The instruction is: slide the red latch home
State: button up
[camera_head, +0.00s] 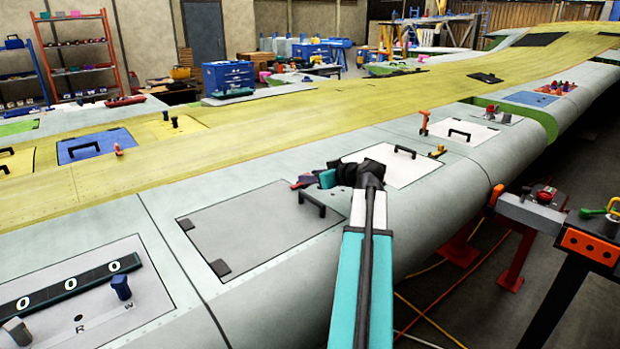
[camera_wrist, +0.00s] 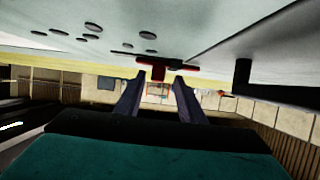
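The red latch (camera_wrist: 158,70) shows in the wrist view as a short red bar with a small knob, on the grey wing skin just beyond my fingertips. My gripper (camera_wrist: 158,82) is open there, with two dark fingers apart and background visible between them. The knob lines up with the gap; I cannot tell whether a finger touches it. In the head view my gripper (camera_head: 305,181) is low over the wing, pointing left, beside the grey hatch panel (camera_head: 250,235). A little red shows at its fingertips, mostly hidden by the fingers.
A black handle (camera_head: 312,204) stands up from the hatch panel close to my gripper. A white panel (camera_head: 395,168) with a handle lies behind my wrist. An orange lever (camera_head: 424,122) stands farther back. Small round holes (camera_wrist: 90,28) mark the skin in the wrist view.

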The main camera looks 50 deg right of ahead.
jog(key=b+v, duration=0.2)
jog(key=v, duration=1)
jog(key=shift+s+a, duration=0.15)
jog(key=shift+s, duration=0.15)
